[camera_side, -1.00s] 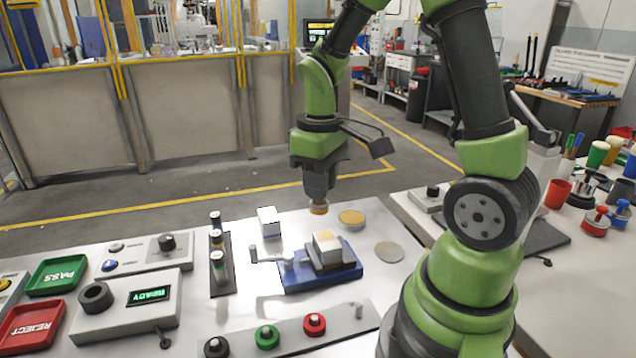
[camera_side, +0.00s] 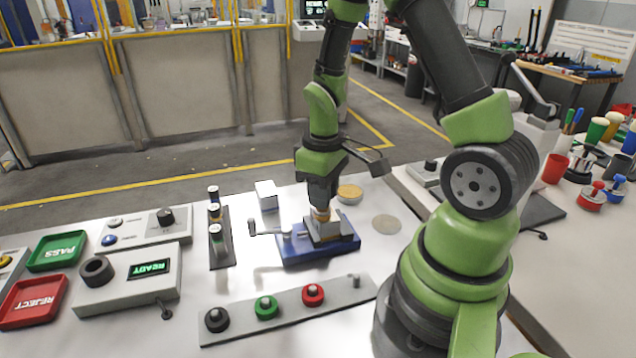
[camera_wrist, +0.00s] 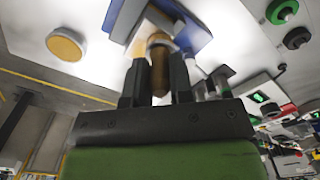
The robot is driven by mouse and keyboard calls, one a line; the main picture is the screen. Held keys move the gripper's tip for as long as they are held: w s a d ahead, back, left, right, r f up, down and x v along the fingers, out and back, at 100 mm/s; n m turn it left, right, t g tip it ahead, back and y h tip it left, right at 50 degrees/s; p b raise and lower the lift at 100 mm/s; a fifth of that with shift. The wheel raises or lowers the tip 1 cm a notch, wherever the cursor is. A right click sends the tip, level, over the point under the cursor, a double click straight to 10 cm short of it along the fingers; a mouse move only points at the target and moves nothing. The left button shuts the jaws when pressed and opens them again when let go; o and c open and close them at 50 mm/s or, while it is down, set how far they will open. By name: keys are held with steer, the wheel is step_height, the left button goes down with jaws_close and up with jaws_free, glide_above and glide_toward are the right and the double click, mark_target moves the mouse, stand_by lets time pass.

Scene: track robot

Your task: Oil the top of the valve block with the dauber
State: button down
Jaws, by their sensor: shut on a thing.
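My gripper (camera_side: 320,196) points down and is shut on the dauber (camera_side: 320,214), whose tan end shows below the fingers. In the wrist view the dauber (camera_wrist: 160,72) stands between the two dark fingers. The gripper and dauber partly hide the block's top. A round dish with a yellow-tan face (camera_side: 350,193) lies behind the vise, and it also shows in the wrist view (camera_wrist: 66,45).
A white block (camera_side: 267,196) and a rack of small cylinders (camera_side: 219,238) stand left of the vise. A button strip (camera_side: 290,308) lies in front. A flat grey disc (camera_side: 387,224) lies to the right.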

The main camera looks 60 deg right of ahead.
steer(key=shift+s+d+f, duration=0.25)
steer(key=shift+s+d, duration=0.6)
steer(key=shift+s, duration=0.05)
steer(key=shift+s+d+r, duration=0.15)
steer(key=shift+s+d, duration=0.1)
steer(key=shift+w+a, duration=0.65)
steer(key=shift+w, duration=0.05)
steer(key=shift+w+a, duration=0.5)
steer(key=shift+a, duration=0.05)
steer(key=shift+w+a+r, duration=0.15)
steer(key=shift+w+r, duration=0.05)
steer(key=shift+r, duration=0.3)
steer(key=shift+w+a+r, duration=0.1)
steer(key=shift+w+r, duration=0.05)
steer(key=shift+r, duration=0.3)
steer(key=shift+s+r, duration=0.1)
steer(key=shift+r, duration=2.9)
steer(key=shift+f, duration=0.2)
